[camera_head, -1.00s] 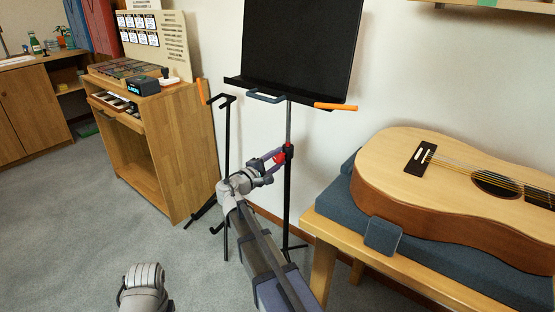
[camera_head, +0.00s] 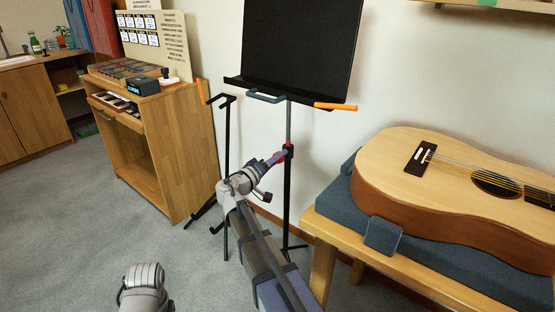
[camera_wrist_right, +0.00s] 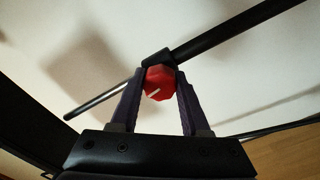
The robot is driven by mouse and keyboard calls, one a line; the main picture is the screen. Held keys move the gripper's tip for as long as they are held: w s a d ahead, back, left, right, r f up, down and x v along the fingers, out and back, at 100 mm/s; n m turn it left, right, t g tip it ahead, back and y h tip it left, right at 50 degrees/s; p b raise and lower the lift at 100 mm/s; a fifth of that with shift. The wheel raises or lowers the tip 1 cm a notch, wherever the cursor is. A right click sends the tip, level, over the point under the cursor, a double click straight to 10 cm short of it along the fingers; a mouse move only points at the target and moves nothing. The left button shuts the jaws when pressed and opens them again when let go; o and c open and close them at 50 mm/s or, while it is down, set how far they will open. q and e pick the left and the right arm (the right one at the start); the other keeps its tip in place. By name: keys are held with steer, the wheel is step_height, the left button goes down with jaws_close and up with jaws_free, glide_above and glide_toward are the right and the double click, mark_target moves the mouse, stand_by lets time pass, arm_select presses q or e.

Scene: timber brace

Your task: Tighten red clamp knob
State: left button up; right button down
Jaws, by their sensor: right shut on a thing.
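The red clamp knob (camera_wrist_right: 159,83) sits on the black clamp collar of the music stand's post (camera_head: 288,187). In the right wrist view it is between the two purple fingers, with a short pale mark on its face. My right gripper (camera_head: 279,156) reaches up to the post and is shut on the knob; it also fills the right wrist view (camera_wrist_right: 160,88). In the head view the fingers hide most of the knob. My left arm shows only as a grey link at the bottom left; its gripper is not seen.
A guitar (camera_head: 450,190) lies on a blue cushion on a wooden bench (camera_head: 323,235) at right. A wooden cabinet (camera_head: 185,150) stands at left. Grey carpet lies open in front.

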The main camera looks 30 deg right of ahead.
steer(key=shift+s+m, duration=0.1)
steer(key=shift+m, duration=0.8)
steer(key=shift+f, duration=0.1)
steer(key=shift+c, duration=1.9)
jaws_free()
steer(key=shift+a, duration=0.1)
steer(key=v, duration=0.7)
steer(key=shift+a, duration=0.3)
steer(key=shift+s, duration=0.1)
